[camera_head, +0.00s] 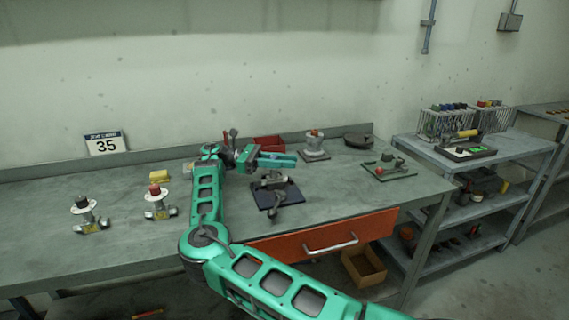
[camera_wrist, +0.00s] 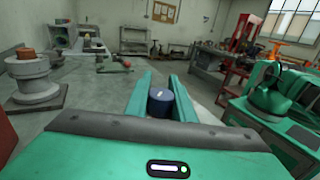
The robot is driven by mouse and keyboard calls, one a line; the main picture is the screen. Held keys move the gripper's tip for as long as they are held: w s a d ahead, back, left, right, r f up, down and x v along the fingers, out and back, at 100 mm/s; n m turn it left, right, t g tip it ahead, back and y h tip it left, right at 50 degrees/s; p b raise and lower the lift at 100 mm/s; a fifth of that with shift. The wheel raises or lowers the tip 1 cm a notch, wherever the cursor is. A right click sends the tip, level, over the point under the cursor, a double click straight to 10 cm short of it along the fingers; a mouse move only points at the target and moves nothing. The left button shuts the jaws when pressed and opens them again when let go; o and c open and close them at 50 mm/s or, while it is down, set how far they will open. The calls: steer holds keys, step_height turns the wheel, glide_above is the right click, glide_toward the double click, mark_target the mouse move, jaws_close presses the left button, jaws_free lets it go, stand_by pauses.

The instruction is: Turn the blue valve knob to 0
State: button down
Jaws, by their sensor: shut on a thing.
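The blue valve knob (camera_wrist: 160,102) stands between the two green fingers of my gripper (camera_wrist: 161,96) in the wrist view. The fingers are shut on its sides. A short white mark shows on the knob's dark top; no scale or 0 is readable. In the head view my gripper (camera_head: 277,160) points right, over a metal valve body (camera_head: 271,180) on a dark square plate (camera_head: 287,194) on the workbench. The knob is hidden behind the fingers there.
The workbench (camera_head: 130,218) also holds two valves with a black knob (camera_head: 82,202) and a red knob (camera_head: 154,190) at left. A grey stand (camera_head: 314,142) and a plate with a red-knobbed part (camera_head: 388,171) are at right. An orange drawer (camera_head: 325,236) is below.

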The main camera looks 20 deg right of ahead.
steer(key=shift+g, duration=0.3)
steer(key=c, duration=1.5)
jaws_free()
